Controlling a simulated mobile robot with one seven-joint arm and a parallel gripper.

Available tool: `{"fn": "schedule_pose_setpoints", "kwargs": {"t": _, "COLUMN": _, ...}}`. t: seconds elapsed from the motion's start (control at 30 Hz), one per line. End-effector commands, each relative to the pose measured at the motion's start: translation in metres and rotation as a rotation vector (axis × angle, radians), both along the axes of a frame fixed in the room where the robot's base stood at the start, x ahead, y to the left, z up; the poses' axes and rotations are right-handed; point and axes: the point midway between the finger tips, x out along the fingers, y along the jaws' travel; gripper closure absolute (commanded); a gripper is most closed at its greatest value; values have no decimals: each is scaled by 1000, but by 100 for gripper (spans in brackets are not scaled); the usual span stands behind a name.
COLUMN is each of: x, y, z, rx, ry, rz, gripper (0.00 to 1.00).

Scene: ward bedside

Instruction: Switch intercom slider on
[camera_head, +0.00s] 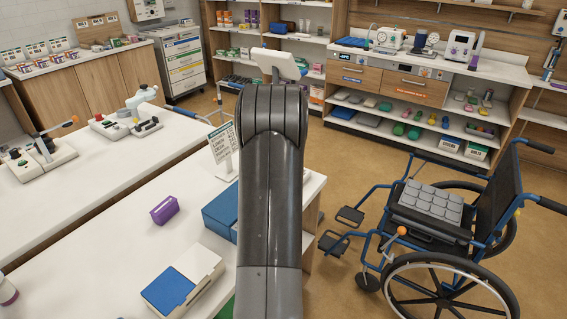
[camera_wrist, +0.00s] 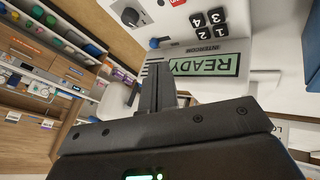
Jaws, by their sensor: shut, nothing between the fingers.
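The intercom (camera_wrist: 225,47) shows in the wrist view, upside down. It has a pale panel with the word INTERCOM, a green display reading READY (camera_wrist: 205,65) and black number keys (camera_wrist: 207,22). A small blue knob (camera_wrist: 154,43) sits by a short slot beside the label; it may be the slider, and its setting cannot be told. My gripper (camera_wrist: 158,68) is shut and empty, its tips in front of the panel's edge near the display and short of the blue knob in the picture. Whether they touch the panel cannot be told. My arm hides the gripper in the head view.
A black round knob (camera_wrist: 130,17) is on the same panel. In the head view, a blue box (camera_head: 220,210), a purple box (camera_head: 164,210) and a blue-and-white case (camera_head: 180,281) lie on the white table (camera_head: 100,245). A wheelchair (camera_head: 440,220) stands at the right.

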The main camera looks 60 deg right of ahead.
Motion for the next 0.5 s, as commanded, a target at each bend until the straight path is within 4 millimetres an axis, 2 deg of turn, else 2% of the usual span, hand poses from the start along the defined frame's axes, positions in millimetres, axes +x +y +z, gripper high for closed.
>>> {"fn": "schedule_pose_setpoints", "kwargs": {"t": 0.03, "x": -2, "y": 4, "z": 8, "rx": -2, "ry": -1, "rz": 0, "gripper": 100}}
{"fn": "schedule_pose_setpoints", "kwargs": {"t": 0.2, "x": -8, "y": 14, "z": 23, "rx": -1, "ry": -1, "rz": 0, "gripper": 100}}
{"fn": "schedule_pose_setpoints", "kwargs": {"t": 0.5, "x": -11, "y": 19, "z": 29, "rx": 1, "ry": 0, "rz": 0, "gripper": 100}}
